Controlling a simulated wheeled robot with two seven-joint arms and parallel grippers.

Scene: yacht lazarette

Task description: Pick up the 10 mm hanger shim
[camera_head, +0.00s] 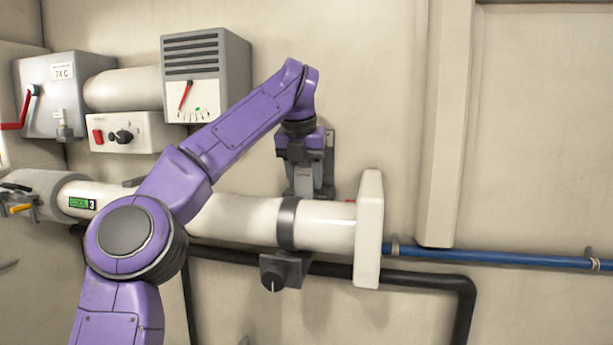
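I cannot make out the 10 mm hanger shim in the head view. My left arm comes in from the lower left and reaches over the white pipe (330,228). My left gripper (304,180) is just above the pipe, close to the wall, by the dark hanger band (287,222) around the pipe. Its fingers are small and partly hidden by my own wrist, so I cannot tell whether they are open, shut or holding something. My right gripper is not in view.
A grey box with a dial (205,75) and a switch panel (135,133) are on the wall at left. A dark knobbed block (284,270) sits under the pipe. A white end plate (369,228), blue pipe (500,257) and black hose (430,281) lie to the right.

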